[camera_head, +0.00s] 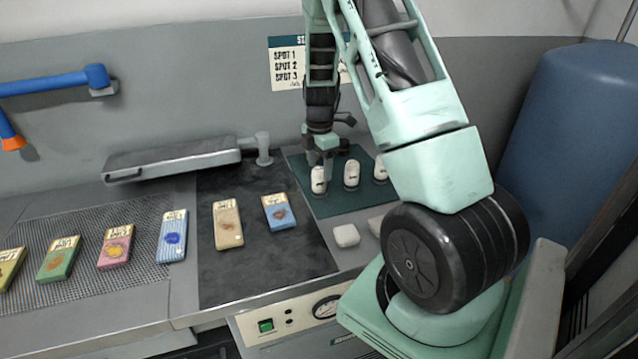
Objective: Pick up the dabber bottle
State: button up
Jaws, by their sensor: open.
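Three small white bottles with dark marks stand in a row on a dark green mat (328,207): a left bottle (319,180), a middle bottle (351,174) and a right bottle (380,168). Which one is the dabber bottle I cannot tell. My gripper (322,163) points down at the left bottle, with its fingers close around or just above the bottle's top. The fingers are open; whether they touch the bottle is too small to tell. My arm passes close to the right bottle in the picture and covers part of the mat.
Several stained, labelled swatches lie to the left, including a tan one (228,225) and a blue one (278,212). White pads (346,236) lie in front of the mat. A grey pressing arm (172,160) stands behind. A big blue tank (570,130) is at the right.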

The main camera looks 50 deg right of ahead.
aim_at(319, 179)
jog(key=shift+a+f+p, duration=0.1)
jog(key=shift+f+p, duration=0.95)
jog(key=shift+f, duration=1.55)
jog(key=c, duration=1.1)
